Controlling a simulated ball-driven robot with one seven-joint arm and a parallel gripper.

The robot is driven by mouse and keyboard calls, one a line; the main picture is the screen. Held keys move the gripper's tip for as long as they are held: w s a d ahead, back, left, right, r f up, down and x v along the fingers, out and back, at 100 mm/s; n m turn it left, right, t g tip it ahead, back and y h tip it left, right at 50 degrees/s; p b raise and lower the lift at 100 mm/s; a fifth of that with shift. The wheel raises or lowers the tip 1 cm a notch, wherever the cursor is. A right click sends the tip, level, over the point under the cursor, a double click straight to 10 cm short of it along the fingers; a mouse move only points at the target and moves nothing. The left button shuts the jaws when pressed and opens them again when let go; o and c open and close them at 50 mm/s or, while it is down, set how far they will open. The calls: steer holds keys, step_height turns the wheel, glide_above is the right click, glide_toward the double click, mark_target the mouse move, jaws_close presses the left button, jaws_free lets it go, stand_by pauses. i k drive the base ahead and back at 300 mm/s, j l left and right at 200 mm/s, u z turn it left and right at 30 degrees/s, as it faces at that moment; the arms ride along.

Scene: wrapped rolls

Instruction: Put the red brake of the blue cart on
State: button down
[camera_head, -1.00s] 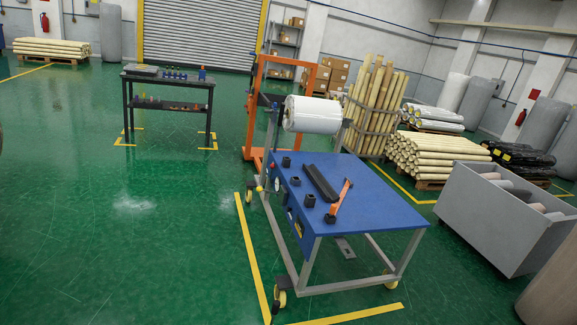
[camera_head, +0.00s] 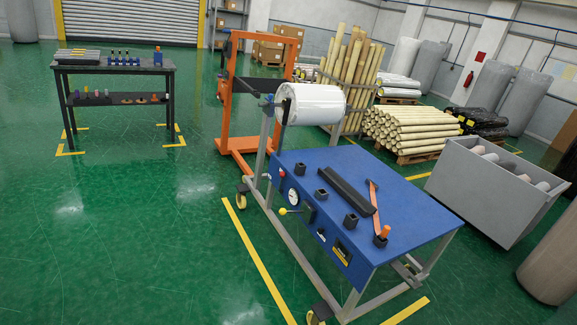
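The blue cart (camera_head: 345,235) has a blue top on a grey metal frame and stands on the green floor right of centre. Its side facing left carries a small red part (camera_head: 282,175), a round white dial (camera_head: 293,196) and a lever with a yellow knob (camera_head: 284,211). Whether the red part is the brake I cannot tell. Two of its wheels show: one at the back left (camera_head: 242,200) and one at the front (camera_head: 318,315), cut by the lower edge. No red brake can be made out on them. My gripper is not in view.
A white roll (camera_head: 311,104) is mounted at the cart's back end, by an orange frame (camera_head: 229,100). A dark table (camera_head: 110,73) stands back left, a grey bin (camera_head: 483,190) right. Yellow lines (camera_head: 262,264) mark the floor. Open green floor lies left of the cart.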

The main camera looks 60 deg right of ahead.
mark_target(282, 174)
steer(key=i+l+z, duration=0.25)
steer(key=i+z, duration=0.15)
steer(key=i, duration=0.7)
steer(key=i+z, duration=0.4)
steer(key=i, duration=0.65)
steer(key=i+l+u, duration=0.1)
steer(key=i+l, duration=0.8)
steer(key=i+l+z, duration=0.1)
steer(key=l, duration=0.3)
steer(key=i+l, duration=0.1)
steer(key=l, duration=0.25)
steer(key=i+l+z, duration=0.15)
steer(key=l, duration=0.25)
